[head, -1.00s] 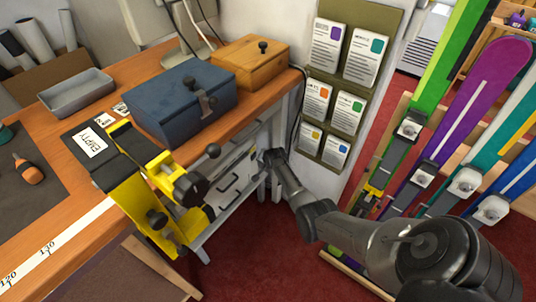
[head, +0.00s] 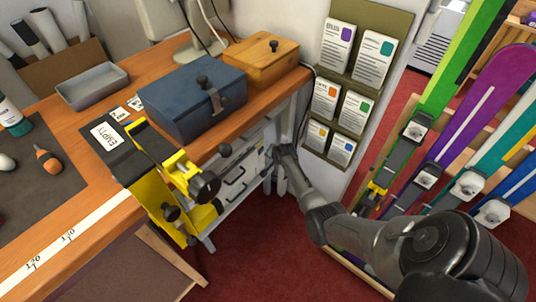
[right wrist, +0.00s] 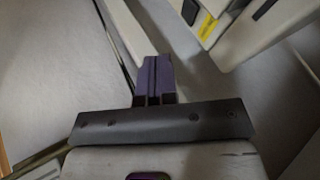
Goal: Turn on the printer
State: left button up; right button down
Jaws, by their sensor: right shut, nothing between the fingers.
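I cannot pick out the printer for certain. Pale drawer-like units with dark handles (head: 238,172) stand under the bench end in the head view. My right arm reaches to the bench's right end, and its gripper (head: 279,153) is small and partly hidden there. In the right wrist view the right gripper's purple fingers (right wrist: 155,80) are together and empty, in front of a grey surface. Pale panels (right wrist: 225,25), one with a yellow label (right wrist: 207,27), lie beyond them at upper right. I see no power button. My left gripper is not in view.
The wooden bench (head: 95,185) carries a blue box (head: 190,105), a wooden box (head: 262,62), a grey tray (head: 92,86) and a yellow-and-black clamp tool (head: 165,190). A card rack (head: 340,85) and upright skis (head: 480,110) stand right. Red floor (head: 250,260) is open below.

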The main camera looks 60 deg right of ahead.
aim_at(261, 151)
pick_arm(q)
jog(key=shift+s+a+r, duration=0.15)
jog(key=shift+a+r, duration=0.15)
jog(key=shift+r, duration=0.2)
pick_arm(e)
jog(key=shift+s+a, duration=0.1)
jog(key=shift+a, duration=0.2)
pick_arm(q)
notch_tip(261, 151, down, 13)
jog(key=b, duration=1.3)
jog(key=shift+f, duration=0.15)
pick_arm(e)
jog(key=w+d+f, duration=0.4)
jog(key=w+f, duration=0.4)
jog(key=shift+w, duration=0.3)
